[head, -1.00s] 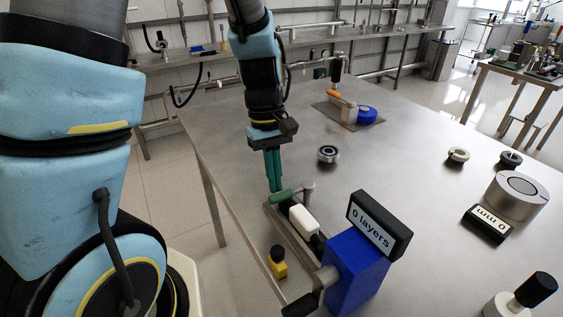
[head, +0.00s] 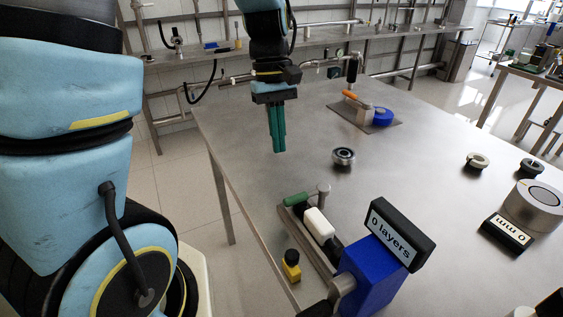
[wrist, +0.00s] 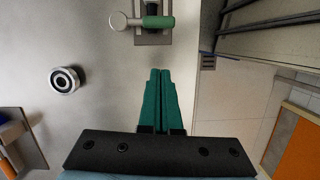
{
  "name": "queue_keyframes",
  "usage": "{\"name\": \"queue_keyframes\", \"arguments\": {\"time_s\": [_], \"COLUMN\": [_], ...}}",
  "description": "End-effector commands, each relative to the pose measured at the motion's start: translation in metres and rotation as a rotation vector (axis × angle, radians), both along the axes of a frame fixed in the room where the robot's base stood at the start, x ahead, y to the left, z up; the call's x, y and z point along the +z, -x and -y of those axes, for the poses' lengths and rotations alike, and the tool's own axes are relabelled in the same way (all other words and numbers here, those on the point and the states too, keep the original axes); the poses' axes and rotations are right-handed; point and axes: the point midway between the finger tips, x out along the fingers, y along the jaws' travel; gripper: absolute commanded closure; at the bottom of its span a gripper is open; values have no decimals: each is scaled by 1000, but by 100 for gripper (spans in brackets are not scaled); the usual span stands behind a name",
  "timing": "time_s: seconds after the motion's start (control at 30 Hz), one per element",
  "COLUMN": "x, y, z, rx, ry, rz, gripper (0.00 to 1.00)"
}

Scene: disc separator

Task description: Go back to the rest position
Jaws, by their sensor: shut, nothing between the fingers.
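My gripper (head: 277,150) hangs above the steel table (head: 235,148) near its left edge, fingers pointing down. Its two green fingers are shut together with nothing between them. In the wrist view the gripper (wrist: 160,72) also shows closed over bare table. The green-handled device (head: 297,199) with the blue block (head: 372,275) and the "0 layers" display (head: 392,237) stands in front of and below the gripper, apart from it.
A dark ring-shaped bearing (head: 343,156) lies right of the gripper.

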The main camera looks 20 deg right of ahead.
Motion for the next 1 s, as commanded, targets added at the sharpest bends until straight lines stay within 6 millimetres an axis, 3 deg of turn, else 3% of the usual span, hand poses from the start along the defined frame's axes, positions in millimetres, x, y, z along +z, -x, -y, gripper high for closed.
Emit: {"name": "queue_keyframes", "arguments": {"time_s": [0.2, 0.37, 0.47, 0.6, 0.8, 1.0], "x": [26, 28, 21, 7, -9, -15], "y": [-6, -13, -24, -36, -33, -27], "z": [-1, -16, -48, -111, -184, -214], "rx": [0, 0, -10, -49, -127, -175], "ry": [2, 7, 23, 40, 26, 8], "rz": [1, 21, 68, 173, 303, 365], "gripper": [100, 100, 100, 100, 100, 100]}}
